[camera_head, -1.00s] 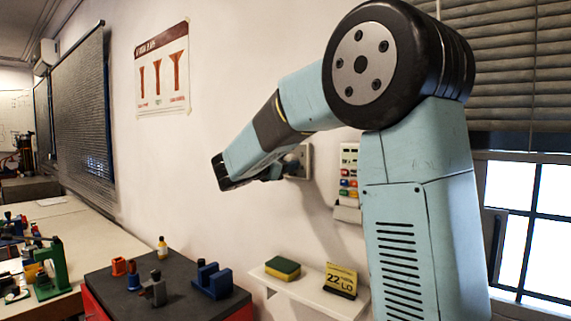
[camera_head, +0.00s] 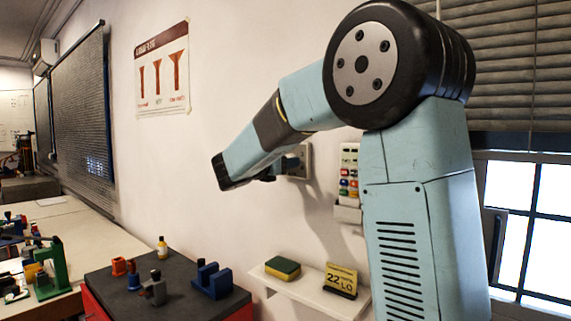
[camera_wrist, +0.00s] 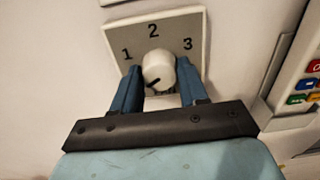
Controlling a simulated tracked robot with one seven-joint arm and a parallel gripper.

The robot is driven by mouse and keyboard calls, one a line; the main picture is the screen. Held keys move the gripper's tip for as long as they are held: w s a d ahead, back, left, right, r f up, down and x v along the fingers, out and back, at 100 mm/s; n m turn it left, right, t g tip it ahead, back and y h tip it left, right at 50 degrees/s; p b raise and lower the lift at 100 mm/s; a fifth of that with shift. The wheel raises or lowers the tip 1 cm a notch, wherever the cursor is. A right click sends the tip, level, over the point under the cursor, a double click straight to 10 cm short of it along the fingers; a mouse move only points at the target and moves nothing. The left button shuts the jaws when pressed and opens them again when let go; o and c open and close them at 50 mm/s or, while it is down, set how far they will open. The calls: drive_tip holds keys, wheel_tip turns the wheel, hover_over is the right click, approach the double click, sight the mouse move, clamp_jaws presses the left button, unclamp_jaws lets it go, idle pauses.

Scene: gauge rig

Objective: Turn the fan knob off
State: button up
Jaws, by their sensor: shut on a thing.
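The fan knob (camera_wrist: 158,66) is a round white dial on a square pale plate (camera_wrist: 112,36) on the wall, marked 1, 2 and 3. A dark line on the knob's face points to the lower left, below the 1. My gripper (camera_wrist: 159,72) has its two blue fingers on either side of the knob and is shut on it. The plate looks tilted in the wrist view. In the head view, the plate's right side (camera_head: 305,160) shows behind my gripper (camera_head: 289,166), and the knob is mostly hidden.
A panel with coloured buttons (camera_head: 349,176) is on the wall just right of the plate. Below is a white shelf (camera_head: 306,291) with a sponge (camera_head: 283,267) and a yellow calendar block (camera_head: 341,280). A dark bench top (camera_head: 180,295) with small fixtures is lower left.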

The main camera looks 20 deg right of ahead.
drive_tip(key=shift+f, duration=0.1)
drive_tip(key=o, duration=1)
drive_tip(key=shift+o, duration=0.2)
drive_tip(key=v, duration=1.3)
drive_tip(key=shift+s+a, duration=0.2)
drive_tip(key=shift+a, duration=0.1)
